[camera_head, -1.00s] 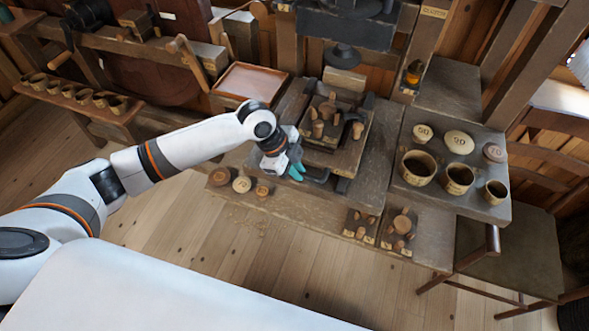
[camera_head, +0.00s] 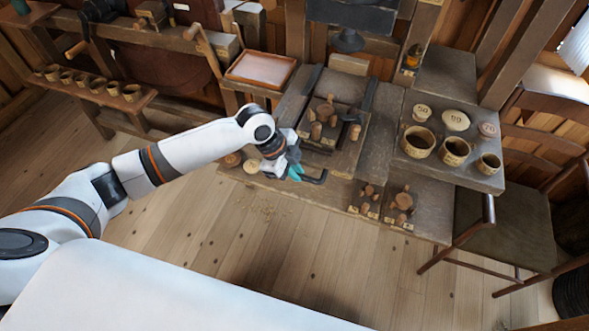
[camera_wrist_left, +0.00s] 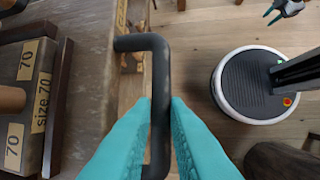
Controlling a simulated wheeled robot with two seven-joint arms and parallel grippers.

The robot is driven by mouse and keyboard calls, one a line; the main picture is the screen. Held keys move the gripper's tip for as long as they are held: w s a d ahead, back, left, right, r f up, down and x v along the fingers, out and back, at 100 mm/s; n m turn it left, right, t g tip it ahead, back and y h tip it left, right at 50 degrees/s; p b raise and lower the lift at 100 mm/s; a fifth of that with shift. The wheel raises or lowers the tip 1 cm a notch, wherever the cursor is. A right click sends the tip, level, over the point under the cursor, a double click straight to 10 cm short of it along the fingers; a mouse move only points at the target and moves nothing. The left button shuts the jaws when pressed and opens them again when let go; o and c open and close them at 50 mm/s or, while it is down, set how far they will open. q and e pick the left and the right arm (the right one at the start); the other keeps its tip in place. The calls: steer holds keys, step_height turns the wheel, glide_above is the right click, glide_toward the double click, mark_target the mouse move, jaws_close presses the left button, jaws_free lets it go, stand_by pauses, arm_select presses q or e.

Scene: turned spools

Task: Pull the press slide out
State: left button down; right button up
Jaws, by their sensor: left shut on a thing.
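The press slide (camera_head: 344,153) is a dark wooden board on the bench, carrying a smaller plate with several turned wooden spools (camera_head: 325,112). Its black U-shaped handle (camera_head: 318,179) sticks out at the front, past the bench edge. My left gripper (camera_head: 296,173) is shut on this handle. In the left wrist view the teal fingers (camera_wrist_left: 158,112) close on both sides of the handle bar (camera_wrist_left: 158,75), with floor beneath. My right gripper (camera_wrist_left: 274,14) shows small at the top right of that view, its teal fingers apart and empty; it is out of the head view.
Small spool stands (camera_head: 402,202) sit on the low front ledge, right of the handle. Mugs (camera_head: 418,143) and numbered discs stand on the bench at right, with a chair (camera_head: 500,228) beyond. A tray (camera_head: 261,69) lies behind my left arm.

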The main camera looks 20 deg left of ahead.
arm_select(q)
steer(key=c, duration=1.4)
jaws_free()
steer(key=shift+w, duration=0.15)
steer(key=b+v, duration=0.2)
steer(key=v, duration=1)
